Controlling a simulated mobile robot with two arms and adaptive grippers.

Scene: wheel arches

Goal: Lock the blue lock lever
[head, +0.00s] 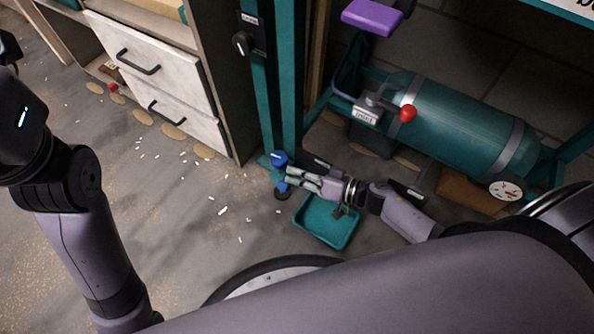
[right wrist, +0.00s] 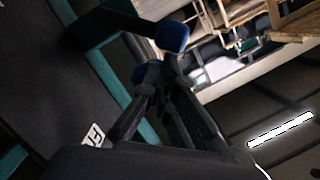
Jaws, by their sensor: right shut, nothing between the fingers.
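The blue lock lever (head: 279,157) is low at the foot of the teal post in the head view. A second blue part (head: 282,187) shows just below it, beside my fingers. My right gripper (head: 291,175) reaches in from the right and is shut and empty, with its tips between or beside these blue parts. In the right wrist view a blue end (right wrist: 172,37) sits on a dark bar beyond the fingertips (right wrist: 166,88), and another blue part (right wrist: 147,72) is close to the tips. I cannot tell whether they touch.
A teal tray (head: 322,240) lies on the floor below my right gripper. White drawers (head: 150,65) are at upper left. Pale scraps litter the open floor.

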